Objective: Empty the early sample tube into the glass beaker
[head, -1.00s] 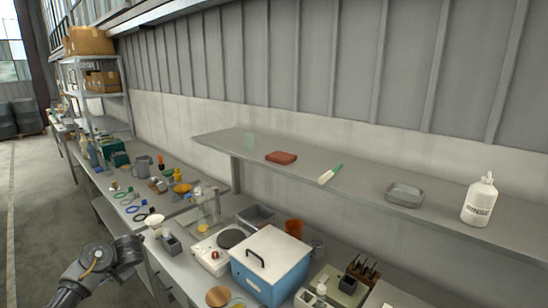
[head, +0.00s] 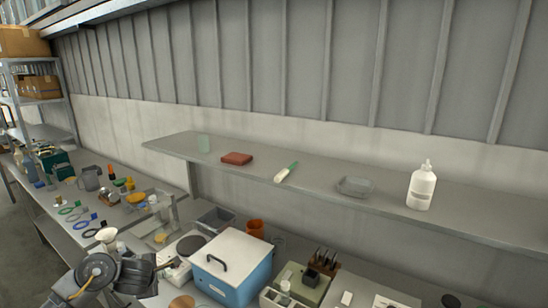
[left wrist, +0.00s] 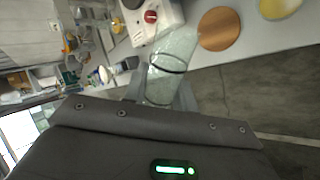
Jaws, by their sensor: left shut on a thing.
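My left gripper (head: 172,266) is at the lower left of the head view, above the front of the bench. In the left wrist view it is shut on a clear, whitish tube with a dark band (left wrist: 172,68), which looks like the sample tube. I cannot read a label or make out its contents. In the head view the tube is too small to make out. A clear glass vessel (head: 279,241), possibly the glass beaker, stands behind the blue box, right of the orange cup, and is partly hidden. My right gripper is not in view.
A copper-coloured disc (left wrist: 219,29) lies near the bench edge. A shelf (head: 313,186) overhangs the bench, holding a white bottle (head: 422,188) and a dish (head: 355,187).

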